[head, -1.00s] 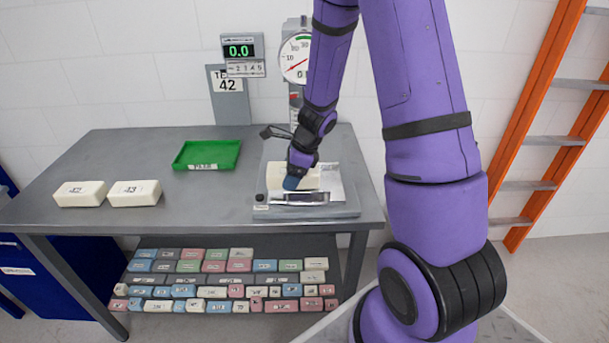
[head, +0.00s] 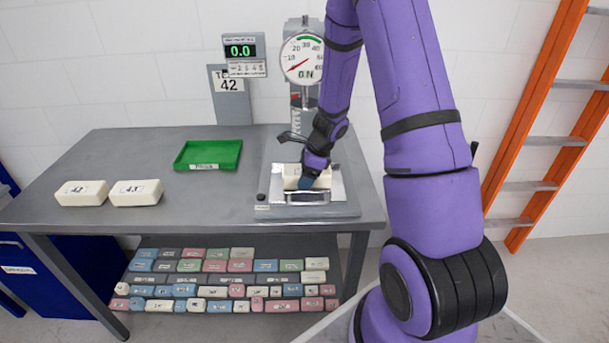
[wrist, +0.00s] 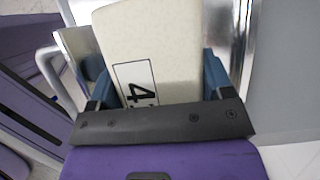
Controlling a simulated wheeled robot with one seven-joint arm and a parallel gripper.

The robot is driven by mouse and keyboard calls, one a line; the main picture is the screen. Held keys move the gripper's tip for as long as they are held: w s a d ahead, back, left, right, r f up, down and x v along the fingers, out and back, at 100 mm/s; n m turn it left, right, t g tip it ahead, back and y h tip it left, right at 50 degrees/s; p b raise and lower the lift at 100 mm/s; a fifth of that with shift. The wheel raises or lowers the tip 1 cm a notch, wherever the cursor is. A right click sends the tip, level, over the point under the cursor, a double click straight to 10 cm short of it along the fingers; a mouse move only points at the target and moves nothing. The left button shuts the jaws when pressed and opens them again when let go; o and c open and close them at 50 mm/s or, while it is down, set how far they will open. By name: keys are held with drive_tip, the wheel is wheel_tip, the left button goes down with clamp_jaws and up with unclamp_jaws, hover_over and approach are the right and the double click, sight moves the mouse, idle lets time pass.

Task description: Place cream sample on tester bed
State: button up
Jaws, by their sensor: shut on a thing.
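The cream sample (head: 292,174) is a pale block with a black-framed label; in the wrist view (wrist: 160,45) a "4" shows on the label and the rest is covered. My gripper (head: 308,182) is shut on it, with a blue finger on each side of the block in the wrist view (wrist: 158,80). The block is over the tester's metal bed (head: 337,188), under the dial gauge. I cannot tell whether it touches the bed. The tester base (head: 345,211) sits at the right end of the table.
Two cream blocks, labelled 42 (head: 82,193) and 43 (head: 135,192), lie on the table's left. A green tray (head: 208,154) is at the back. The dial gauge (head: 303,58) rises behind the bed. Several coloured blocks (head: 215,280) fill the lower shelf. The table's middle is clear.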

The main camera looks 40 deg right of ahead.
drive_tip(key=shift+f, duration=0.15)
drive_tip(key=o, duration=0.9)
